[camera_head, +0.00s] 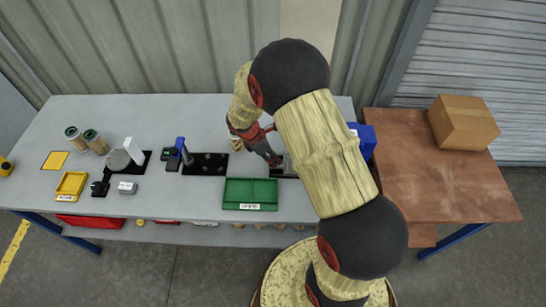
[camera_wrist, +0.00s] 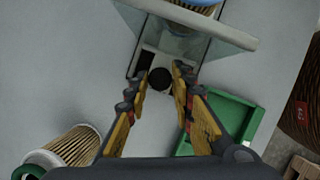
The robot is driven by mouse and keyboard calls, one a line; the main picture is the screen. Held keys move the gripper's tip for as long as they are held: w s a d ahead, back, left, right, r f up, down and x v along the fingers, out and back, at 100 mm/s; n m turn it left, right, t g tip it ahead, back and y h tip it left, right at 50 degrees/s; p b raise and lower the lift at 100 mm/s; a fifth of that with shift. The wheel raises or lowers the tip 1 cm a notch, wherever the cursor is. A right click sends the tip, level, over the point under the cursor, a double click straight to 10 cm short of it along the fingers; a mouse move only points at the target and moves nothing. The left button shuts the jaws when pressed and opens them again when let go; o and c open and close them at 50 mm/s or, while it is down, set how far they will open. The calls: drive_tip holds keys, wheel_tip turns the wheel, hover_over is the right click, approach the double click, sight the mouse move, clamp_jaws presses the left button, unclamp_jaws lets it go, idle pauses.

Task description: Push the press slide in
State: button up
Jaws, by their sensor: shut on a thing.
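The press (camera_wrist: 205,32) shows at the top of the wrist view, with a grey slanted plate and a base plate below it. A round black knob (camera_wrist: 160,79), which appears to belong to the slide, sits on this base between my fingertips. My gripper (camera_wrist: 163,76) is shut on the knob, one dark fingertip on each side. In the head view my gripper (camera_head: 276,161) is low over the table beside the dark base (camera_head: 288,171); my arm hides most of the press. How far in the slide sits cannot be told.
A green tray (camera_head: 250,206) lies just in front of my gripper. Black fixtures (camera_head: 205,165) stand left on the grey table. A cardboard box (camera_head: 463,122) sits on the brown table at right.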

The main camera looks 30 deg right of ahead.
clamp_jaws()
drive_tip(key=s+d, duration=0.2)
drive_tip(key=d, duration=0.1)
drive_tip(key=s+d+p, duration=0.1)
drive_tip(key=s+d, duration=0.2)
drive_tip(key=d, duration=0.1)
drive_tip(key=s+d+p, duration=0.1)
drive_tip(key=s+d, duration=0.1)
drive_tip(key=d, duration=0.2)
drive_tip(key=shift+s, duration=0.2)
drive_tip(key=shift+o, duration=1.5)
unclamp_jaws()
drive_tip(key=shift+o, duration=0.9)
drive_tip(key=shift+s+d, duration=0.1)
drive_tip(key=shift+d, duration=0.05)
drive_tip(key=shift+r, duration=0.1)
